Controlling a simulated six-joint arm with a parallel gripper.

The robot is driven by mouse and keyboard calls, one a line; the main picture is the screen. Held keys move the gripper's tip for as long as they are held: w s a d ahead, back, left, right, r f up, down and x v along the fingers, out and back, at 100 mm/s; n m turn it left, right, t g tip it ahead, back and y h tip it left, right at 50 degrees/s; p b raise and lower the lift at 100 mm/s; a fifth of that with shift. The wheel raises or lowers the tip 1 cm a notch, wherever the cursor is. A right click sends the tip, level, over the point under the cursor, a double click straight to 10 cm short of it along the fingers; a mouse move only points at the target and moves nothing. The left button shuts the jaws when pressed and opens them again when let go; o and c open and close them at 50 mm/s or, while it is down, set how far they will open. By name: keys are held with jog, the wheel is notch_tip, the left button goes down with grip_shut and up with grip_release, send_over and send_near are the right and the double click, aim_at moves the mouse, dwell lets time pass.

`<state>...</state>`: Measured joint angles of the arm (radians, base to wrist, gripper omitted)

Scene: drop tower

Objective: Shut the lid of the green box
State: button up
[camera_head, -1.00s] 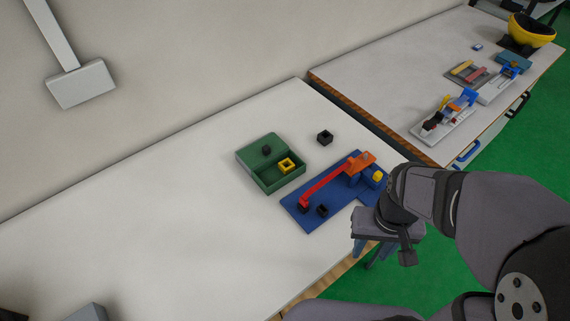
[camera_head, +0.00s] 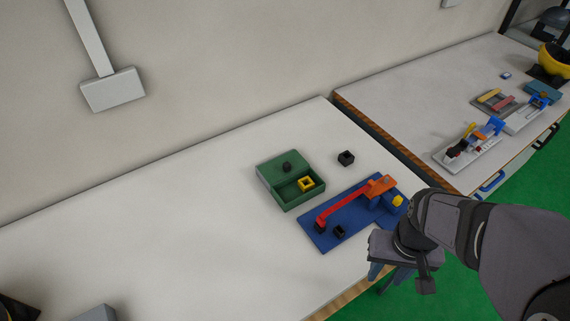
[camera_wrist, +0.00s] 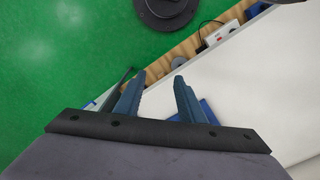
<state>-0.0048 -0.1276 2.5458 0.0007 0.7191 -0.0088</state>
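The green box (camera_head: 262,184) stands on the white table in the head view. Its green lid (camera_head: 272,165), with a black knob (camera_head: 287,167), lies over the back part. The front compartment is uncovered and a yellow square block (camera_head: 306,184) with a hole shows in it. My gripper (camera_head: 386,280) is at the table's front edge, to the right of and nearer than the box, pointing down. In the wrist view my gripper (camera_wrist: 160,80) has its two blue fingers apart with nothing between them. The box is not seen in the wrist view.
A blue board (camera_head: 318,234) with a red and orange arm (camera_head: 345,205) lies between my gripper and the box. A black hollow block (camera_head: 346,158) sits behind the board. A second table (camera_head: 425,90) stands at right.

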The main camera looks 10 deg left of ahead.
jog(key=w+a+r+n+t+b, duration=0.15)
jog(key=w+a, duration=0.35)
jog(key=w, duration=0.6)
jog(key=n+t+y+b, duration=0.2)
jog(key=n+y, duration=0.1)
jog(key=n, duration=0.4)
send_near(287, 164)
jog(key=shift+p+x, duration=1.1)
jog(key=shift+x, duration=3.05)
jog(key=shift+w, duration=0.1)
grip_shut()
